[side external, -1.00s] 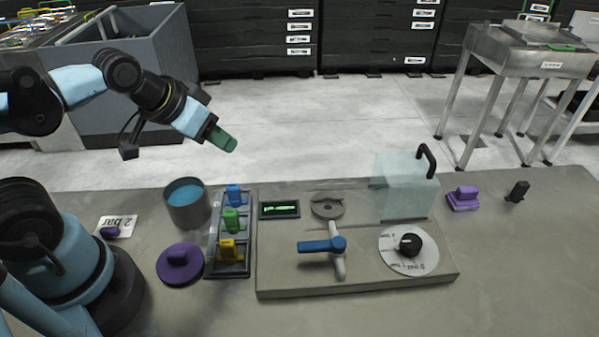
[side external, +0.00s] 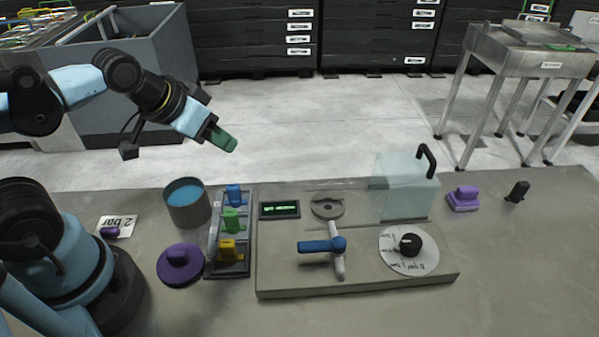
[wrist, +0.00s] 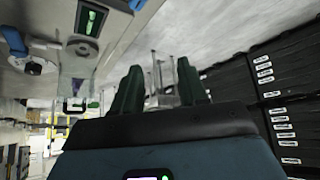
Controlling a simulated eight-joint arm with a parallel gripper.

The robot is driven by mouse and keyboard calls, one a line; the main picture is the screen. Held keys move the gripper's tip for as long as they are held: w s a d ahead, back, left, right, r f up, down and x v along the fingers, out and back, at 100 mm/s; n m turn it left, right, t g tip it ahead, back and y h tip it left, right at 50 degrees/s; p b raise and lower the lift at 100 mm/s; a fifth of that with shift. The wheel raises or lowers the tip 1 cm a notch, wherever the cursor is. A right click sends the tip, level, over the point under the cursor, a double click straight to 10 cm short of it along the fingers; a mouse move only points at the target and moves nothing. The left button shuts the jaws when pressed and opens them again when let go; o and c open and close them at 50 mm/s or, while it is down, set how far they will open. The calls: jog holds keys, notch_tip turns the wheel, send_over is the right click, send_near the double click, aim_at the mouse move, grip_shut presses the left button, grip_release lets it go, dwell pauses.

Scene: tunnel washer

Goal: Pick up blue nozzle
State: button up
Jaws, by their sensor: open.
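The blue nozzle (side external: 234,195) stands in the far slot of a dark rack (side external: 212,268) on the table. A green nozzle (side external: 231,220) and a yellow nozzle (side external: 229,250) stand nearer in the same rack. My gripper (side external: 226,142), with green fingers, hangs in the air above and beyond the rack, well apart from it. In the wrist view my gripper (wrist: 158,90) shows two green fingers spread apart with nothing between them. The blue nozzle cannot be made out in the wrist view.
A cup of blue liquid (side external: 187,204) and a purple disc with a knob (side external: 180,264) stand left of the rack. Right of it is a base plate (side external: 370,282) with a blue-handled valve (side external: 322,245), dial (side external: 409,250) and clear box (side external: 404,187). Purple (side external: 463,198) and black (side external: 517,191) pieces stand right.

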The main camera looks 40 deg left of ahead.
jog(key=shift+o, duration=0.6)
jog(key=m+g, duration=0.7)
jog(key=m, duration=0.2)
send_over(232, 186)
jog(key=f, duration=0.6)
jog(key=shift+w+d, duration=0.1)
jog(key=shift+w, duration=0.15)
jog(key=shift+s+f, duration=0.15)
jog(key=shift+f, duration=1.3)
jog(key=shift+s+f, duration=0.1)
jog(key=shift+f, duration=1.35)
